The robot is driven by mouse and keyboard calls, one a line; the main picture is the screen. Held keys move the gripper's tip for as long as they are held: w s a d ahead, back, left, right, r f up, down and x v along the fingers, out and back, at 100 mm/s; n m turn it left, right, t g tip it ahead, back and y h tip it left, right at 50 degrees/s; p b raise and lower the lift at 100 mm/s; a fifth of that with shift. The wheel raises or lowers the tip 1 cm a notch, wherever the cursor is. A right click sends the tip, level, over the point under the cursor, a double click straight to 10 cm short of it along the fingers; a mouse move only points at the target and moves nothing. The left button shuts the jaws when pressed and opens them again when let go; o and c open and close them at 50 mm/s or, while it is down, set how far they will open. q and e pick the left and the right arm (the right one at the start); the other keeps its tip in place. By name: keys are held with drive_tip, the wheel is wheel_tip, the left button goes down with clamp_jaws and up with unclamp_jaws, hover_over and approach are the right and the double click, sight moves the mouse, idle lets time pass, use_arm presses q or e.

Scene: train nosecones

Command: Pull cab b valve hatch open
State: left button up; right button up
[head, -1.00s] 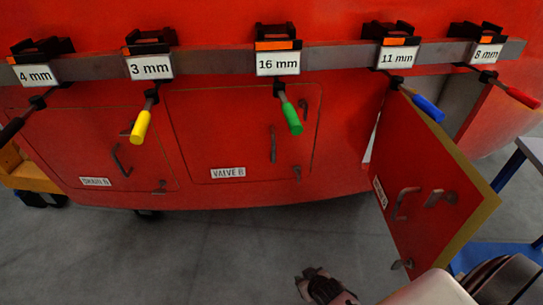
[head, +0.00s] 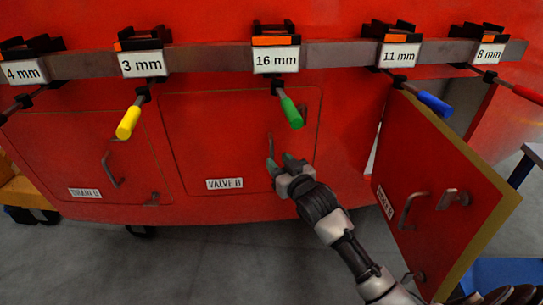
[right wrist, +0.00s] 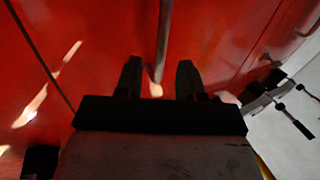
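The valve B hatch (head: 205,140) is a red panel labelled "VALVE B" in the head view and lies shut, flush with the red cab wall. Its vertical handle (head: 270,146) is near the hatch's right edge. My right gripper (head: 279,161) is in front of the handle's lower part, and the latch below is hidden behind it. In the right wrist view the two dark fingers (right wrist: 158,82) are apart, with the grey handle (right wrist: 164,35) showing between them. Contact cannot be told. My left gripper is not in view.
A green tool (head: 290,108) hangs above the hatch from the 16 mm holder (head: 276,58). Yellow (head: 129,122) and blue (head: 434,103) tools hang either side. An open hatch door (head: 430,170) juts out at right, close to my right arm. Another shut hatch (head: 85,150) is at left.

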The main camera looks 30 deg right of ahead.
sight(272, 155)
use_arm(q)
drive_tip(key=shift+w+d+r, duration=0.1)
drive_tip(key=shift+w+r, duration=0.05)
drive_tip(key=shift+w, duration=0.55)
use_arm(e)
drive_tip(key=shift+w+a, duration=0.1)
drive_tip(key=shift+w, duration=2.1)
drive_tip(key=shift+c, duration=0.3)
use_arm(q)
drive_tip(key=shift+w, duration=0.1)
use_arm(e)
clamp_jaws()
